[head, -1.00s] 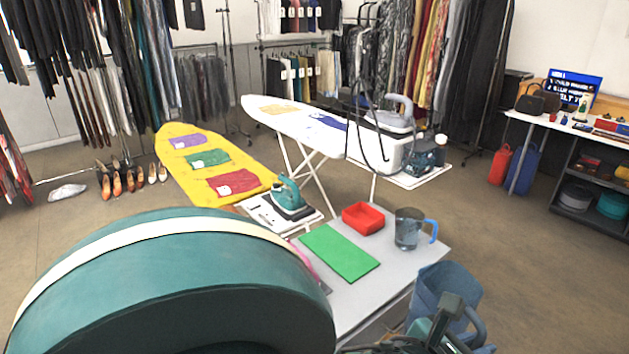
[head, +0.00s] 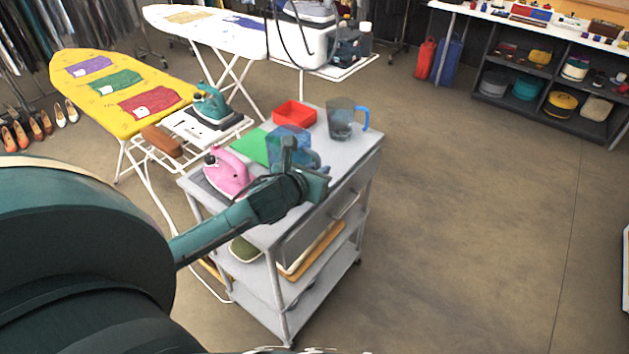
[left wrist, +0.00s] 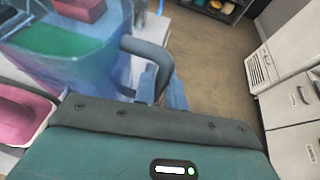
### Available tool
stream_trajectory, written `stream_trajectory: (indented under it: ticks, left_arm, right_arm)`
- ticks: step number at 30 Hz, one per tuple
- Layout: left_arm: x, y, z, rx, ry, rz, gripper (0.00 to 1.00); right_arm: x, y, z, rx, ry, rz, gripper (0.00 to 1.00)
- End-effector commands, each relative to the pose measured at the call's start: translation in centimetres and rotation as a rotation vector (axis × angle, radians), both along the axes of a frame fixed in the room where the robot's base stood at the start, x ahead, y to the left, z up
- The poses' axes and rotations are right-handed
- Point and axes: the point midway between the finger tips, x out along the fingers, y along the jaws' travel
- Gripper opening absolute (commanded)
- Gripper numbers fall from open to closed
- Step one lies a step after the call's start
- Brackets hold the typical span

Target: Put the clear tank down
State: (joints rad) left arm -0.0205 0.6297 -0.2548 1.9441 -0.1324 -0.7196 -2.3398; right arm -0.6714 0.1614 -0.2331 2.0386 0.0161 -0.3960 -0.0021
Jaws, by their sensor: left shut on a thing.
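The clear tank (head: 287,140), a see-through bluish bin, is at the green mat (head: 252,146) on top of the grey cart (head: 345,152). It also shows large in the left wrist view (left wrist: 88,62), with green showing through it. My left gripper (head: 300,172) is shut on the tank's grey handle (left wrist: 146,52), on the near side. I cannot tell whether the tank's base touches the mat or hangs just above it. My right gripper is not in view.
On the cart top, a pink iron (head: 228,172) stands left of the tank, a red tray (head: 294,113) behind it, and a clear jug with a blue handle (head: 341,122) to the right. A yellow ironing board (head: 112,92) stands at left. Floor at right is clear.

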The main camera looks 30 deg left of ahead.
Motion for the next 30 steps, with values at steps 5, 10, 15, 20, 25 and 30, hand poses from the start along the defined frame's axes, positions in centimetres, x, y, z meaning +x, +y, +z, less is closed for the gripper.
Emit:
stream_trajectory:
  ticks: [5,10,15,20,25,30]
  left_arm:
    - [-0.1,-0.1,-2.5,-0.002,0.002,0.001,0.00]
    - [0.0,0.0,-3.8,0.002,-0.002,-0.001,0.00]
    - [0.0,0.0,-3.8,0.003,-0.003,-0.002,0.00]
    - [0.0,0.0,-4.1,0.003,-0.002,-0.001,0.00]
    - [0.0,-0.1,-4.1,0.001,0.000,0.000,0.24]
    - [0.0,-0.1,-4.1,0.001,0.000,0.000,0.34]
  right_arm:
    - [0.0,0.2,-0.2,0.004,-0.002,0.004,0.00]
    - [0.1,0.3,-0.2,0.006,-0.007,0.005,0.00]
    - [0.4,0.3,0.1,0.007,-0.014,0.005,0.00]
    - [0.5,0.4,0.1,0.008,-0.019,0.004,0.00]
    - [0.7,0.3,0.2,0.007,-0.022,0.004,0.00]
    - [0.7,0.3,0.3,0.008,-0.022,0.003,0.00]
